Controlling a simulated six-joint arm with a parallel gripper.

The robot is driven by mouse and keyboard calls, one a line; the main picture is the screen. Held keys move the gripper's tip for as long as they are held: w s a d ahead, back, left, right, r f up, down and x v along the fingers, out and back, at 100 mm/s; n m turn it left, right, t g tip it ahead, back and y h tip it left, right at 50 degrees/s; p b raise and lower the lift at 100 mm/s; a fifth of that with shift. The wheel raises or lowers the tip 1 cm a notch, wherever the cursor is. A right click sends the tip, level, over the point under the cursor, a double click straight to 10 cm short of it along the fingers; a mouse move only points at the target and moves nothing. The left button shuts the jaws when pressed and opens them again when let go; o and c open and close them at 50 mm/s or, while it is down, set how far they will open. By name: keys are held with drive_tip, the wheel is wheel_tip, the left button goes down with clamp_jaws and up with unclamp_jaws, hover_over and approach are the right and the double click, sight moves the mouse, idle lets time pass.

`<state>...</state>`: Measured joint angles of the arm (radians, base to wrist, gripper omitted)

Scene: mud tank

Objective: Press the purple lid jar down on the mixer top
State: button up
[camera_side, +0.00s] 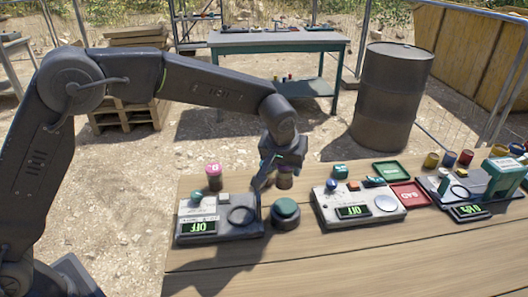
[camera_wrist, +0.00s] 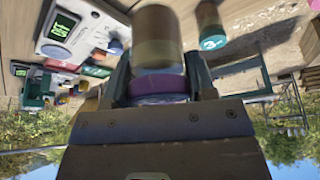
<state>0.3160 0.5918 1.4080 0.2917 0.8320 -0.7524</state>
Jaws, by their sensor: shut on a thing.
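My gripper (camera_side: 278,165) is shut on the purple lid jar (camera_side: 285,181). In the wrist view the jar's brown body (camera_wrist: 155,38) points away from my gripper (camera_wrist: 160,80), with its purple lid (camera_wrist: 158,84) between the fingers. In the side view the jar hangs about upright, behind and above a round dark unit with a teal top (camera_side: 286,207), which looks like the mixer. The jar appears apart from that top. The mixer cannot be made out clearly in the wrist view.
A grey device with a black ring (camera_side: 241,215) stands left of the mixer, a device with a silver disc (camera_side: 386,203) right. A pink-lidded jar (camera_side: 214,176) and a teal-lidded jar (camera_side: 340,171) stand behind. Red (camera_side: 409,194) and green trays (camera_side: 391,171) lie right. The wooden table's front (camera_side: 350,260) is clear.

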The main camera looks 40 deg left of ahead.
sight(288, 188)
drive_tip(key=shift+s+d, duration=0.15)
drive_tip(key=shift+d, duration=0.35)
drive_tip(key=shift+d+f, duration=0.1)
drive_tip(key=shift+f, duration=2.3)
drive_tip(key=shift+f, duration=0.95)
idle(1.1)
idle(0.5)
drive_tip(key=shift+r, duration=3.6)
